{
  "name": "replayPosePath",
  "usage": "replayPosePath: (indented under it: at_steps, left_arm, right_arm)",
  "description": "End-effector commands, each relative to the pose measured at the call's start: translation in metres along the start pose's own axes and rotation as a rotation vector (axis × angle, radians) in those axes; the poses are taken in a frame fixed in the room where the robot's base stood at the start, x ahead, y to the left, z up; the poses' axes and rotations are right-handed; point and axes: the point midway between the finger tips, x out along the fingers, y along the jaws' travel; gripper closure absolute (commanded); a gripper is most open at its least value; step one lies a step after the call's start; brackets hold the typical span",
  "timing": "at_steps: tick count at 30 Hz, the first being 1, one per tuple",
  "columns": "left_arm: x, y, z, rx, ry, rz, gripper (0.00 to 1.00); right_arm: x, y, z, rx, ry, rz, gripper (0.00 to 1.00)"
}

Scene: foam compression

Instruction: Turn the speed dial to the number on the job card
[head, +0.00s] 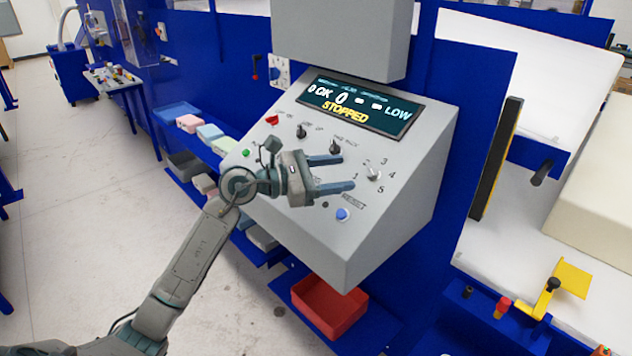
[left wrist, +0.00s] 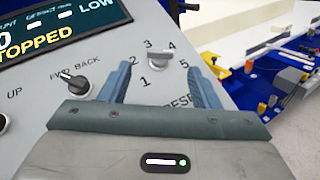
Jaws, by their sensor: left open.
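The speed dial (head: 374,174) is a small light knob on the grey sloped panel, with the numbers 1 to 5 around it. It also shows in the left wrist view (left wrist: 158,56), between and just beyond my fingertips; I cannot tell surely which number it points to. My left gripper (head: 347,173) is open and empty, its fingers pointing at the dial from the left, apparently not touching it. The display (head: 362,104) reads OK, 0, LOW and STOPPED. I cannot make out a job card. My right gripper is not in view.
Two black knobs (head: 336,147) and a red control (head: 272,119) sit left of the dial. A blue button (head: 343,214) labelled RESET is below it. A red bin (head: 328,305) is under the panel. Foam blocks (head: 210,131) lie on the blue rack at left.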

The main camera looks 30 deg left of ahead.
Motion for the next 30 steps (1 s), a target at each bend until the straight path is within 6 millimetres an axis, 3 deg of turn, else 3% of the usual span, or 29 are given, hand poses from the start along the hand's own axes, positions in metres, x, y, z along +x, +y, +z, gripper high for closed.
replayPosePath:
  at_steps: [6,12,30]
  left_arm:
    - [-0.027,0.0,-0.003,0.004,0.005,0.0,0.44]
    - [-0.04,0.0,-0.001,0.001,0.002,-0.001,0.44]
    - [-0.044,0.0,0.0,-0.001,0.0,-0.001,0.44]
  right_arm:
    - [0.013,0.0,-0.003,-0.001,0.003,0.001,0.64]
    - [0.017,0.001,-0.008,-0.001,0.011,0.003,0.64]
    - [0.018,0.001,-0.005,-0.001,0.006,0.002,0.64]
